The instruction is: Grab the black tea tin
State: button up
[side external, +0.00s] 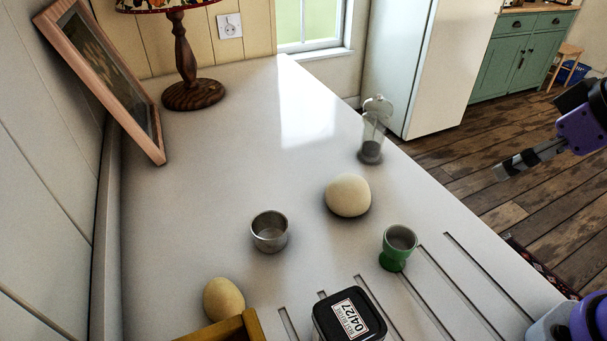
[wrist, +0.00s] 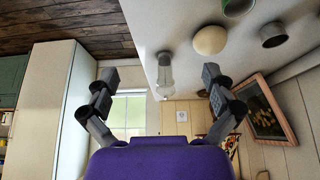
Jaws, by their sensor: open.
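The black tea tin (side external: 349,316) stands at the front of the white counter in the side external view, cut by the bottom edge. The tin does not show in the wrist view. My gripper (side external: 503,172) is at the right of the side external view, beyond the counter's right edge and well apart from the tin. In the wrist view my gripper (wrist: 160,95) has its two fingers spread wide with nothing between them.
A green cup (side external: 397,248), a metal cup (side external: 270,231), a pale round object (side external: 348,195) and a glass shaker (side external: 372,140) stand on the counter (side external: 200,150). An egg-like object (side external: 223,300) is beside a wooden box (side external: 240,328). A lamp (side external: 190,92) and a frame (side external: 105,75) are farther back.

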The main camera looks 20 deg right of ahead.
jog(key=n+g+y, duration=0.4)
jog(key=n+g, duration=0.1)
jog(key=n, duration=1.3)
send_near(351, 318)
jog(key=shift+g, duration=0.4)
jog(key=x, duration=0.4)
jog(key=shift+w+a+f, duration=0.1)
jog(key=shift+w+f, duration=0.15)
jog(key=shift+f, duration=0.05)
jog(key=shift+y, duration=0.3)
jog(key=x, duration=0.5)
jog(key=shift+w+f, duration=0.1)
jog(key=shift+f, duration=0.25)
jog(key=c, duration=1.2)
